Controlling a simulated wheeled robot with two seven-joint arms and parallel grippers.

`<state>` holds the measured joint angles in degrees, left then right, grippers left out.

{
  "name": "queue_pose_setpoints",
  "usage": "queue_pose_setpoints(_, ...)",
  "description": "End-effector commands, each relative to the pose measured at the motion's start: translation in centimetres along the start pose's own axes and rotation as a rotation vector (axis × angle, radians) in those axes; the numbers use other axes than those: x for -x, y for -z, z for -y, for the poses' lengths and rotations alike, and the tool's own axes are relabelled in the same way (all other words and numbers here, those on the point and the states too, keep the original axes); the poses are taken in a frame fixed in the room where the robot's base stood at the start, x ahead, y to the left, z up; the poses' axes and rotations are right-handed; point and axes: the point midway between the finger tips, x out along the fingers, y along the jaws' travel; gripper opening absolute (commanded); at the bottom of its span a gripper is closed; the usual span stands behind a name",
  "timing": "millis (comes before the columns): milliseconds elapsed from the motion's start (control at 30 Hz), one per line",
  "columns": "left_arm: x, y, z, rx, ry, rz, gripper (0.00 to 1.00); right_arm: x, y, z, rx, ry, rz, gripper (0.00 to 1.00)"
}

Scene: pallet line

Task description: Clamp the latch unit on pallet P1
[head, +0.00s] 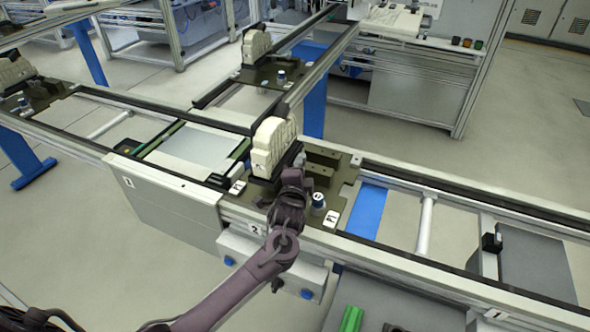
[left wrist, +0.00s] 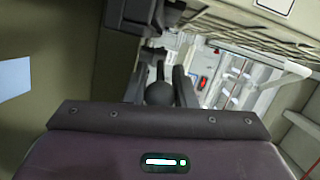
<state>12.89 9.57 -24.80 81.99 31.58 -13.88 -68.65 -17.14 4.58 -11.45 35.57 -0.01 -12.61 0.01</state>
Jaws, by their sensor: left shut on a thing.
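The cream latch unit (head: 270,148) stands upright on the dark olive pallet P1 (head: 345,177) in the head view. My left gripper (head: 292,178) is at the pallet's near side, just right of and in front of the latch unit. In the left wrist view, its fingers (left wrist: 160,88) are shut around a dark rounded knob (left wrist: 158,94), seemingly a clamp handle. Its lower part and the clamp's contact with the unit are hidden. My right gripper is not in view.
Conveyor rails (head: 440,190) run left and right. Other pallets with cream units stand behind (head: 257,46) and far left (head: 14,70). A green object (head: 351,318) lies at the bottom.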

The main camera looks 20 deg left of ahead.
Motion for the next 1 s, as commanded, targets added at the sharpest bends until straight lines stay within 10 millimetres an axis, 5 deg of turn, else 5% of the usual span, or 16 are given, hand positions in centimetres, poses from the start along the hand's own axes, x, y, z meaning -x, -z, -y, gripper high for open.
queue_pose_setpoints(167, 0.0, -0.1, -0.1, -0.001, -0.003, 0.001, 0.45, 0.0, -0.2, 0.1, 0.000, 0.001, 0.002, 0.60)
queue_pose_setpoints(533, 0.5, -0.1, -0.2, 0.000, -0.002, 0.000, 0.46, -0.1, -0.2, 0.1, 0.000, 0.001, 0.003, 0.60)
queue_pose_setpoints(1000, 7.0, -0.1, -0.2, 0.000, -0.002, -0.001, 0.46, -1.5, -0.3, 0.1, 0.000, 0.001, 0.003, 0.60)
